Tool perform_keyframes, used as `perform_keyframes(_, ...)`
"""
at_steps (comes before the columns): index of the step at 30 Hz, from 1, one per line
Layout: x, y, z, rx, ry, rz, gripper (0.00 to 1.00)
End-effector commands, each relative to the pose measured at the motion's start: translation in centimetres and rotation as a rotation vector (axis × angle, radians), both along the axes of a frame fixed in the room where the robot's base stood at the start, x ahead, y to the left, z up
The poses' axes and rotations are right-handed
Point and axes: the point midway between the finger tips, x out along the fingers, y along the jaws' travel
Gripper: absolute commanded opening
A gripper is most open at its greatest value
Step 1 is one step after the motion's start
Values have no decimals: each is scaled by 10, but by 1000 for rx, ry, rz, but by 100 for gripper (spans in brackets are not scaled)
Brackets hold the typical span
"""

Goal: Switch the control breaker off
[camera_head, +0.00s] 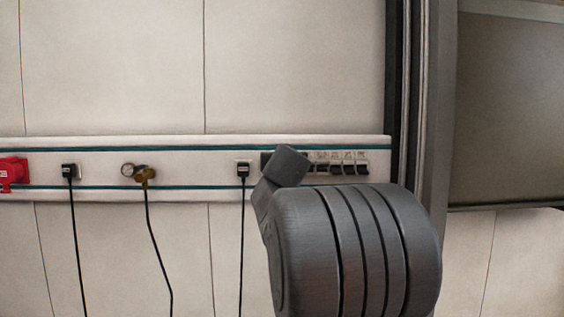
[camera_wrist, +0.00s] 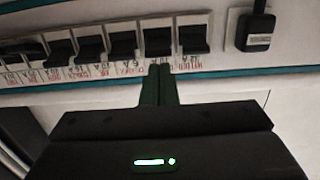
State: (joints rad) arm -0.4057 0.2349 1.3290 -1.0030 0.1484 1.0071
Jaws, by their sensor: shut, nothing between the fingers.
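A row of black breaker switches (camera_wrist: 122,45) sits on the white wall rail, upside down in the wrist view, with small red and black labels too blurred to read surely. I cannot tell which one is the control breaker. My gripper (camera_wrist: 160,70) is shut and empty, its fingertips at the label edge of one breaker (camera_wrist: 158,41), second from the right in the wrist view. I cannot tell whether they touch it. In the head view several breakers (camera_head: 348,168) show at the rail's right end; my arm hides the others and my gripper.
A black plug (camera_wrist: 255,30) sits beside the breakers; the head view shows a plug with a hanging cable (camera_head: 243,170). Further left are a brass gauge fitting (camera_head: 140,173), another plug (camera_head: 69,171) and a red socket (camera_head: 12,172). A dark frame (camera_head: 410,100) stands right of the rail.

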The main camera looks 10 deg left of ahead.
Motion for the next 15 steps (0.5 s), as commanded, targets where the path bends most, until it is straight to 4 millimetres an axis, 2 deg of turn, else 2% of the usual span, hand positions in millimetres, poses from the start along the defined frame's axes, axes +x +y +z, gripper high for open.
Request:
perform_keyframes(7,0,0,-8,7,-25,0,0)
perform_keyframes(15,0,0,-5,13,-46,0,0)
